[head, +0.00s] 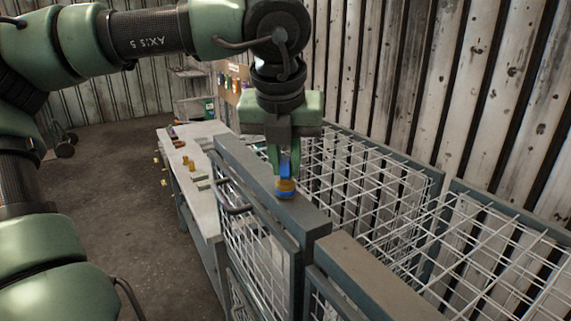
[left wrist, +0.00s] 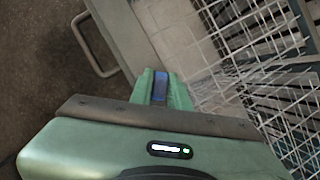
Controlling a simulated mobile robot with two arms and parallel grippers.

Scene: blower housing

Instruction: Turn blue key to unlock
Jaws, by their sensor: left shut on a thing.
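My left gripper (head: 288,165) points down over the top rail of a grey wire-mesh cage. It is shut on a blue key (head: 286,168), which stands upright between the fingers. Directly below the key is a round brass lock (head: 286,187) with a blue ring, set on the rail. The key's lower end meets the lock; how deep it sits I cannot tell. In the left wrist view the blue key (left wrist: 161,85) shows between the green fingers, and the lock is hidden. My right gripper is not in view.
The cage door (head: 262,235) has a handle (head: 232,203) on its left side. A second mesh cage (head: 500,245) stands at the right. A workbench (head: 190,165) with small yellow and grey items is behind. Open floor lies at the left.

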